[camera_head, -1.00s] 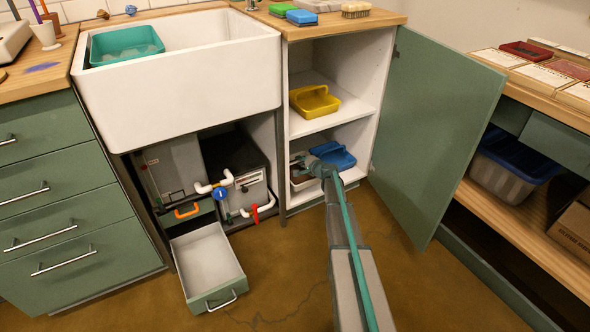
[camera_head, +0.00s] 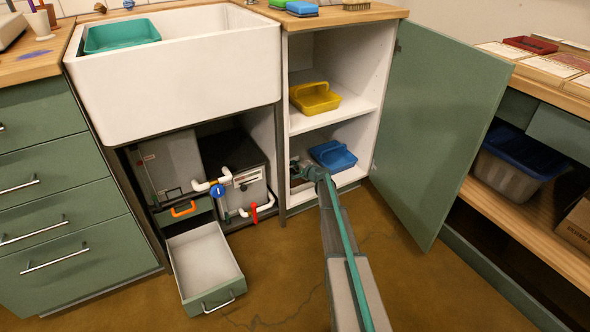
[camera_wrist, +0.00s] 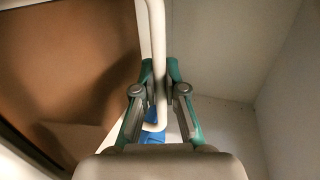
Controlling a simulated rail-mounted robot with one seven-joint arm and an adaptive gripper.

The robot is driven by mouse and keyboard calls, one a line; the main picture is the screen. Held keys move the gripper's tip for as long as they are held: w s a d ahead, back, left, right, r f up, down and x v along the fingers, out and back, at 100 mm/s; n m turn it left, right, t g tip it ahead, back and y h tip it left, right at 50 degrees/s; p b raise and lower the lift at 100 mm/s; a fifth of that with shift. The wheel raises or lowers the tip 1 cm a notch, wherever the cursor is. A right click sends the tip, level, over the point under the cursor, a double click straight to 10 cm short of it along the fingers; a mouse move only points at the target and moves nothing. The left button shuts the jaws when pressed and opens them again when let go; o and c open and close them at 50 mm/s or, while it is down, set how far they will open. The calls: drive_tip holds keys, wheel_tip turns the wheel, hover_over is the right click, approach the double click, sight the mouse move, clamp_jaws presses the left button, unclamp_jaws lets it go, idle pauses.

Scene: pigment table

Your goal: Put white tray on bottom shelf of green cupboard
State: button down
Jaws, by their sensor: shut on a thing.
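My gripper (camera_head: 307,168) reaches into the lower compartment of the open green cupboard (camera_head: 436,130), at its left side. In the wrist view my gripper (camera_wrist: 160,78) is shut on a thin white handle bar, which belongs to the white tray (camera_wrist: 157,35). The tray's body is mostly hidden by my gripper in the head view, low down by the bottom shelf (camera_head: 346,176). I cannot tell whether its base touches the shelf. A blue tray with a handle (camera_head: 334,156) stands on the bottom shelf, just right of my gripper.
A yellow tray (camera_head: 315,98) stands on the upper shelf (camera_head: 345,112). The cupboard door stands open to the right. An open drawer (camera_head: 207,266) juts out at the left, below the sink (camera_head: 180,75). A side bench with a grey bin (camera_head: 505,172) stands at the right.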

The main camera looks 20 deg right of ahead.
drive_tip(key=shift+w, duration=0.1)
drive_tip(key=shift+f, duration=0.1)
drive_tip(key=c, duration=1.2)
unclamp_jaws()
drive_tip(key=shift+c, duration=0.2)
drive_tip(key=p+v, duration=0.3)
drive_tip(key=v, duration=0.9)
drive_tip(key=shift+a, duration=0.2)
